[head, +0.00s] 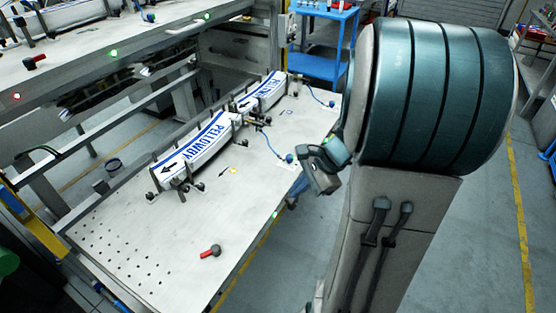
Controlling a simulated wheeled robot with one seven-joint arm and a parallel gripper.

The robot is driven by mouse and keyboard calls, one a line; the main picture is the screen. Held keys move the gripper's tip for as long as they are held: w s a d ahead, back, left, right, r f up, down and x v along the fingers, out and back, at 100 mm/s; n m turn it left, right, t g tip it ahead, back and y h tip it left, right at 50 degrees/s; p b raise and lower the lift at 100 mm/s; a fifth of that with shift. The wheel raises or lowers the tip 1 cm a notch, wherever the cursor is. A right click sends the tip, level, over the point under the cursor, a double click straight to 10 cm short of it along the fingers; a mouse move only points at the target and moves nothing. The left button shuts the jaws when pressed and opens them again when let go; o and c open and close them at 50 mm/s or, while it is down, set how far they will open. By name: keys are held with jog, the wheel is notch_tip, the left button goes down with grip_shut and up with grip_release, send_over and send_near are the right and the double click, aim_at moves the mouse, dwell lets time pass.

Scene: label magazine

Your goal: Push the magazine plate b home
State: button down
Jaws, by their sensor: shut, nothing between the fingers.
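Two label magazines stand on the grey work table (140,230). The nearer one (197,148) holds a white label stack with blue lettering and a black arrow. The farther one (264,93) holds a similar stack behind it. Dark knobs and small posts line both.
A red-handled tool (211,251) lies on the table front. Blue cables with round ends (289,158) lie near the right edge. A blue cart (322,62) stands at the back. A machine frame (110,55) borders the left. The perforated table front is mostly clear.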

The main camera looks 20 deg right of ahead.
jog(key=w+d+f+m+t, duration=0.1)
jog(key=d+f+m+t, duration=0.15)
jog(key=d+m, duration=0.35)
jog(key=w+d+f+m+t, duration=0.1)
jog(key=w+d+f+m, duration=0.1)
jog(key=d+f+m, duration=0.4)
jog(key=w+a+f+n, duration=0.1)
jog(key=w+a+f, duration=0.4)
jog(key=w, duration=0.3)
jog(key=shift+w+f+b, duration=0.2)
jog(key=shift+b, duration=0.15)
